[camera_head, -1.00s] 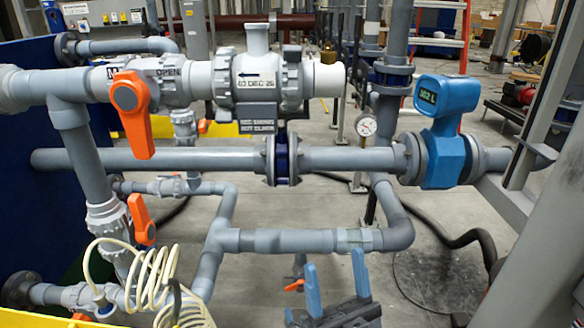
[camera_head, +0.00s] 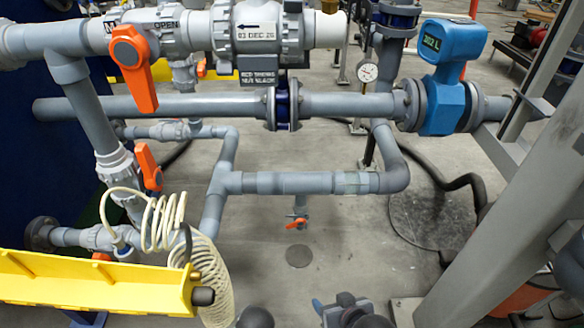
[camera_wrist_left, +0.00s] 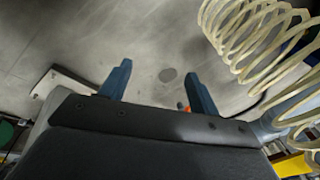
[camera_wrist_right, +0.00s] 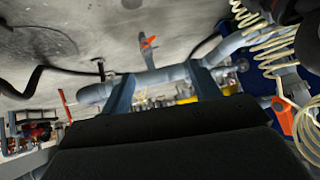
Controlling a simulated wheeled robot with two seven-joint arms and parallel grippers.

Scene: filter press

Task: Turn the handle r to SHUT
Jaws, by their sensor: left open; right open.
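Several orange valve handles show in the head view, and I cannot tell which one is handle r. A large orange handle (camera_head: 135,68) hangs down from the upper grey pipe beside the printed word OPEN. A second orange handle (camera_head: 148,166) is tilted on a lower pipe at left. A small orange handle (camera_head: 298,223) sits on a drain valve low in the middle. My right gripper (camera_head: 340,308) is at the bottom edge, open, apart from all handles. Its blue fingers (camera_wrist_right: 163,88) are spread and empty. My left gripper (camera_wrist_left: 158,82) shows open and empty in its wrist view.
A yellow beam (camera_head: 90,285) lies at lower left, beside a coiled cream hose (camera_head: 165,222). A blue flow meter (camera_head: 443,90) and a round gauge (camera_head: 367,72) are on the right pipework. A grey post (camera_head: 500,190) slants at right. Bare floor (camera_head: 330,255) lies under the pipes.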

